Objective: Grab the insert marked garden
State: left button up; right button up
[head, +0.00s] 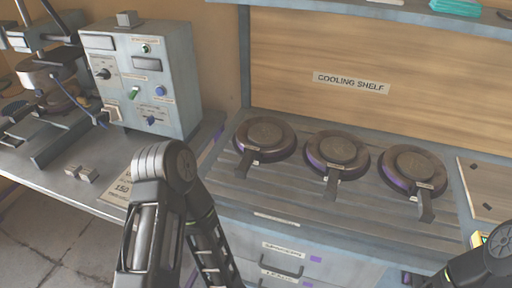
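Three round dark inserts with purple rims and short handles sit side by side on the slatted shelf: the left insert (265,134), the middle insert (337,151) and the right insert (413,167). Their handles point toward me. Each has a small pale label near its handle, too small to read, so I cannot tell which is marked garden. My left arm bends up in the lower left middle, and part of my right arm shows at the lower right corner. Neither gripper is in view, and no insert is touched by a visible part of my arms.
A "COOLING SHELF" sign (350,83) is on the wooden back panel. A grey control box (148,75) with switches and knobs stands on the left bench beside a press (50,85). Drawers (285,258) are below the shelf. A wooden board (488,190) lies at the right.

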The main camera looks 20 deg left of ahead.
aim_at(337, 156)
jog(key=l+u, duration=0.15)
jog(key=l, duration=0.3)
jog(key=k+l+u, duration=0.15)
jog(key=l, duration=0.3)
jog(key=k+l+u, duration=0.15)
jog(key=l, duration=0.25)
jog(key=l+u, duration=0.1)
jog(key=l, duration=0.35)
jog(key=k+l+u, duration=0.15)
jog(key=l, duration=0.25)
jog(key=k+l+u, duration=0.15)
jog(key=l, duration=0.25)
jog(key=k+l+u, duration=0.15)
jog(key=l, duration=0.2)
jog(key=k+l, duration=0.05)
